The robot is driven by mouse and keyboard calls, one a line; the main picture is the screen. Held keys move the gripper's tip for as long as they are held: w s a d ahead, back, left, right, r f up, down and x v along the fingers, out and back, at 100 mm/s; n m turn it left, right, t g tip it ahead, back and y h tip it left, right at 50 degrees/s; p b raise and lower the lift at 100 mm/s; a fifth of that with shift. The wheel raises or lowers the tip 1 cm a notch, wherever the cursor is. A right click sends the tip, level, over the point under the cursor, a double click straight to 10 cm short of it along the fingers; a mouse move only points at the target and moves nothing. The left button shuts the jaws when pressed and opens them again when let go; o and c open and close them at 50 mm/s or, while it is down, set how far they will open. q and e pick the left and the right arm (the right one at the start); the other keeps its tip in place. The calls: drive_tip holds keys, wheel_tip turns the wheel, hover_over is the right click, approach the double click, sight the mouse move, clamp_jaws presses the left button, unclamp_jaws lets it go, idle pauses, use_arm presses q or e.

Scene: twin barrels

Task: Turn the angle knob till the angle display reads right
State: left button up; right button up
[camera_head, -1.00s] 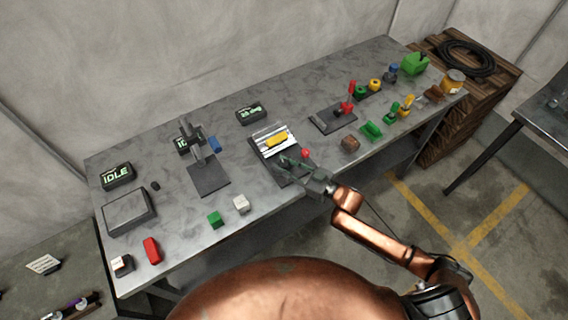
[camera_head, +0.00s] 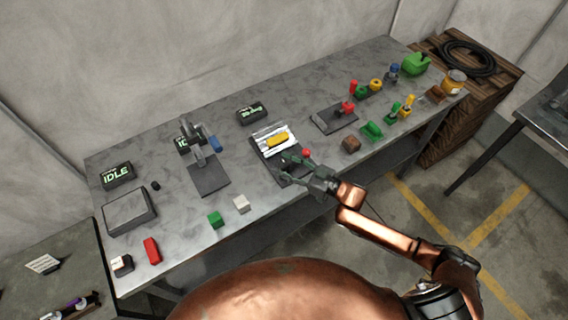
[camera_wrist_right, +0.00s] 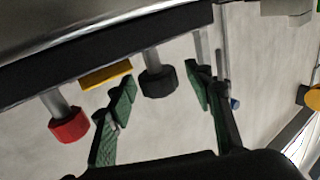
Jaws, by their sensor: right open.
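A dark fixture (camera_head: 262,160) with a pale plate and a yellow block (camera_head: 277,140) sits mid-table. The wrist view shows its red knob (camera_wrist_right: 68,126) and dark knob (camera_wrist_right: 158,80) on short stems; I cannot tell which sets the angle. The red knob also shows in the head view (camera_head: 306,153). A small display (camera_head: 251,111) with green characters stands behind, too small to read. My right gripper (camera_head: 290,167) is open at the fixture's front. In the wrist view its green fingertips (camera_wrist_right: 163,92) lie either side of the dark knob, with gaps. My left gripper is out of view.
A small stand (camera_head: 208,176) and an IDLE display (camera_head: 117,174) are to the left. A brown block (camera_head: 351,144) and several coloured parts crowd the right.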

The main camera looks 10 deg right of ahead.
drive_tip(key=shift+s+d, duration=0.15)
drive_tip(key=shift+d, duration=0.05)
drive_tip(key=v, duration=1.1)
drive_tip(key=shift+s+d, duration=0.2)
